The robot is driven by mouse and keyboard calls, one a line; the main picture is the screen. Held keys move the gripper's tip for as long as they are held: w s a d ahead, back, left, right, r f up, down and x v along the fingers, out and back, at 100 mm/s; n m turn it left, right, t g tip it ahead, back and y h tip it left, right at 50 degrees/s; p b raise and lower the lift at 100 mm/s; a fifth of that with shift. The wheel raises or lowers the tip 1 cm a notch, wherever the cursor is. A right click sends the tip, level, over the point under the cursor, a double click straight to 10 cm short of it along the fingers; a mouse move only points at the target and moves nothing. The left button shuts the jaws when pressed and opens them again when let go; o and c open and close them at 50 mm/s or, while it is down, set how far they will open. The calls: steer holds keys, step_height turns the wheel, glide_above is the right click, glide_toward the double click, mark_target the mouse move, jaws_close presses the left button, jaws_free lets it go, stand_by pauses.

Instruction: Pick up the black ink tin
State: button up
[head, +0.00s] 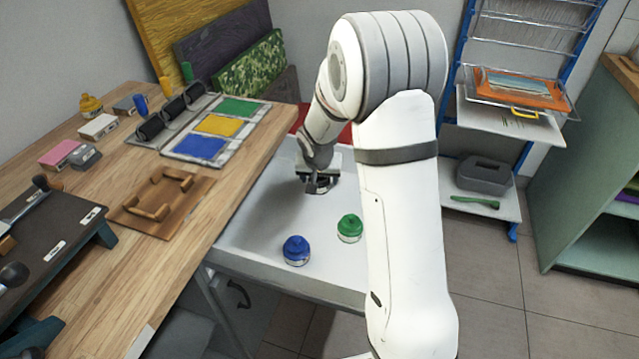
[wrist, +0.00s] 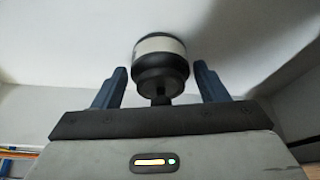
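The black ink tin (wrist: 160,68) has a pale band around it and a narrow dark knob on the side towards my gripper. In the wrist view it sits between the two blue fingers of my gripper (wrist: 160,84). The fingers are open, with a small gap on each side of the tin. In the head view my gripper (head: 319,184) is low over the white tray-like surface (head: 255,215). It largely hides the tin there.
A blue tin (head: 296,251) and a green tin (head: 349,228) stand nearer on the same white surface. The wooden table (head: 125,245) at left holds ink slabs, rollers and a wooden board (head: 160,203). A rack (head: 505,125) stands behind at right.

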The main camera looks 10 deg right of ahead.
steer(key=c, duration=1)
steer(key=shift+r, duration=0.1)
